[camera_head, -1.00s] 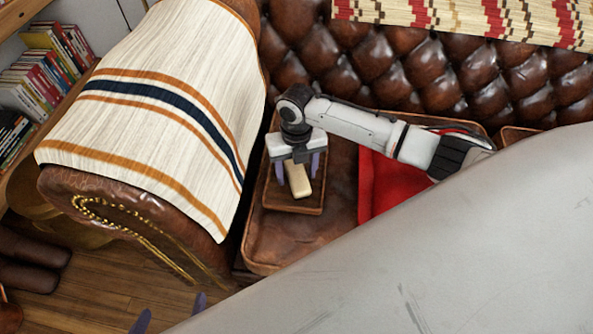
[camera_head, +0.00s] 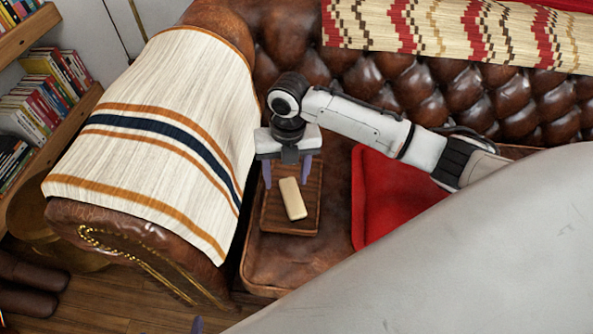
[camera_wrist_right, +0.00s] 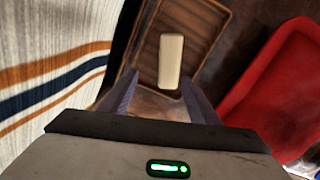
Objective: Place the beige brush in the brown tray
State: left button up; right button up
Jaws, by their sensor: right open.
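The beige brush (camera_head: 293,198) lies in the brown tray (camera_head: 270,219) on the leather sofa seat. The tray is shallow and wooden with a low rim. My right gripper (camera_head: 287,180) is open and empty, just behind and above the brush, apart from it. In the right wrist view the brush (camera_wrist_right: 171,60) lies beyond the two spread fingers (camera_wrist_right: 158,92), inside the ribbed tray (camera_wrist_right: 210,28). Only one fingertip of my left gripper (camera_head: 197,325) shows at the bottom edge of the head view.
A red cushion (camera_head: 385,200) lies right of the tray and also shows in the wrist view (camera_wrist_right: 275,85). A striped throw (camera_head: 160,130) covers the sofa arm on the left. The tufted backrest (camera_head: 400,90) rises behind. Bare seat (camera_head: 275,262) lies in front of the tray.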

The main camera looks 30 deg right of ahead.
jog(key=s+a+f+m+y, duration=0.1)
jog(key=a+f+m, duration=0.1)
jog(key=a, duration=0.1)
jog(key=s+a+f+m+t+y, duration=0.1)
jog(key=s+a+f+m, duration=0.3)
jog(key=a+f+m, duration=0.1)
jog(key=shift+a+t+y, duration=0.3)
jog(key=shift+t+y, duration=0.1)
jog(key=s+a+m, duration=0.1)
jog(key=m, duration=0.1)
jog(key=s+a+f+m+t, duration=0.1)
jog(key=s+a+m+y, duration=0.1)
jog(key=m, duration=0.1)
jog(key=shift+f+m+t, duration=0.3)
jog(key=shift+f, duration=0.05)
jog(key=s+m+t, duration=0.1)
jog(key=m, duration=0.2)
jog(key=s+m+t, duration=0.1)
jog(key=s+m, duration=0.1)
jog(key=m, duration=0.1)
jog(key=s+m, duration=0.1)
jog(key=m, duration=0.2)
jog(key=shift+s+d+f+t, duration=0.1)
jog(key=shift+s+t, duration=0.3)
jog(key=s+d+r+m+t+h, duration=0.1)
jog(key=s+d+m, duration=0.3)
jog(key=m, duration=0.4)
jog(key=shift+s+d+r+t, duration=0.35)
jog(key=shift+s+d+t, duration=0.1)
jog(key=shift+t, duration=0.15)
